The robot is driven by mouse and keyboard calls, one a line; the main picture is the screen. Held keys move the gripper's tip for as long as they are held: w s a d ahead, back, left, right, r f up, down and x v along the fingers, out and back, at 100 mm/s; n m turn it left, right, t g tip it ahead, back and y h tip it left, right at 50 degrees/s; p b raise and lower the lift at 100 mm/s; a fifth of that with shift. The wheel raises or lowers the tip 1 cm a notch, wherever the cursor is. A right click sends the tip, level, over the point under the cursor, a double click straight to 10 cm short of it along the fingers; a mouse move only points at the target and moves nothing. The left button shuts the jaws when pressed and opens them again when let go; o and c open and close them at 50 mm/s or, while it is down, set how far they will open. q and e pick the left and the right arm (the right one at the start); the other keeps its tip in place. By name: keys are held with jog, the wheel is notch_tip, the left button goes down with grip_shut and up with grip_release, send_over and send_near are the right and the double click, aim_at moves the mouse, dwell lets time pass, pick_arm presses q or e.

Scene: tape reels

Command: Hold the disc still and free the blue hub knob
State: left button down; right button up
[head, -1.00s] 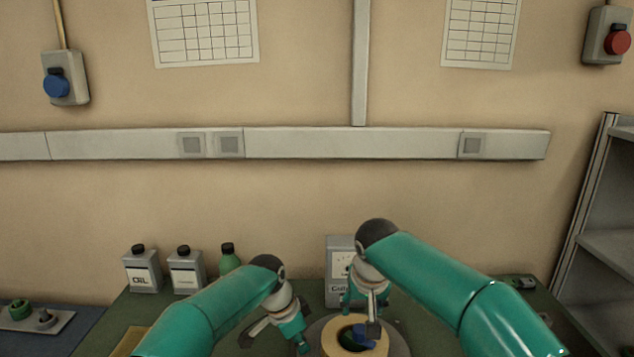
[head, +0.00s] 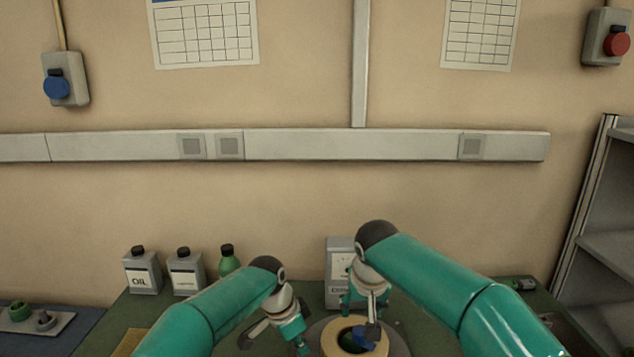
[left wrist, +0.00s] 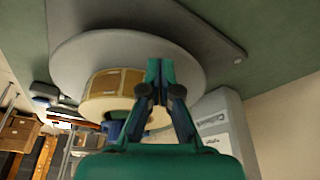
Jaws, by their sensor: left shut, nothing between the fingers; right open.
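The grey disc (head: 398,343) lies low in the head view with a tan tape reel (head: 331,340) on it. It fills the upper middle of the left wrist view (left wrist: 80,50), with the reel (left wrist: 112,92) on its face. The blue hub knob (head: 364,342) sits inside the reel's ring; its lower part is cut off or shaded. My left gripper (head: 303,350) is shut and empty at the disc's left side; its closed fingers (left wrist: 160,68) overlap the disc in the left wrist view, and contact cannot be told. My right gripper (head: 361,318) is open, pointing down at the knob.
A grey carton (head: 340,262) stands behind the reel. An oil can (head: 142,272), a second can (head: 186,273) and a green bottle (head: 228,261) stand at the back left. A grey shelf (head: 606,250) is at the right.

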pick_arm(q)
jog(key=shift+f, duration=0.9)
jog(key=shift+s+f, duration=0.15)
jog(key=shift+f, duration=0.1)
dwell(0.8)
